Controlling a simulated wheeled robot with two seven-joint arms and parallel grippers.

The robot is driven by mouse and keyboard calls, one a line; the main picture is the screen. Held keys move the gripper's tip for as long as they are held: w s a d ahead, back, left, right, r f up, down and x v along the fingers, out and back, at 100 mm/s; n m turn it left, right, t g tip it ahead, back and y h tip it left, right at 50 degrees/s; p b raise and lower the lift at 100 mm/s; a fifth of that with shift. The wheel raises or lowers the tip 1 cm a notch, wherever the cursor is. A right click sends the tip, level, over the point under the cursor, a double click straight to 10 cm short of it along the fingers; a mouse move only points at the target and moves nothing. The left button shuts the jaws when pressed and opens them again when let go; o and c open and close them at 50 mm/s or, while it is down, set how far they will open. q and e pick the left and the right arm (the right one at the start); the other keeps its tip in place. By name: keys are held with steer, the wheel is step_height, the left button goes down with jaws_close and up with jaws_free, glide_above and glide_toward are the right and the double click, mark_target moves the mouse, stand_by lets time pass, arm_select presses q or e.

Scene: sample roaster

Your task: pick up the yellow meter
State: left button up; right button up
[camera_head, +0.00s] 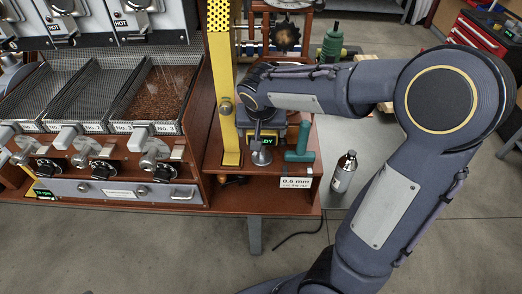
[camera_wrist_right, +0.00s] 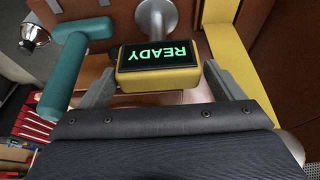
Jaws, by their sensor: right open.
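The yellow meter (camera_wrist_right: 158,78) has a black display with green READY text, upside down in the right wrist view. In the head view only part of its display (camera_head: 268,141) shows beneath my right wrist. My right gripper (camera_wrist_right: 160,85) is open, with one finger on each side of the meter. I cannot tell whether either finger touches it. In the head view my arm covers most of the gripper and the meter. My left gripper is out of view.
A teal-handled tool (camera_head: 300,142) stands close to the right of the meter. A yellow post (camera_head: 222,90) rises close to its left. A metal round-based piece (camera_head: 261,157) is in front. A dark bottle (camera_head: 343,171) stands further right.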

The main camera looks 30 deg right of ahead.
steer(key=shift+x, duration=1.45)
steer(key=c, duration=1.1)
steer(key=shift+c, duration=0.4)
steer(key=shift+r, duration=0.2)
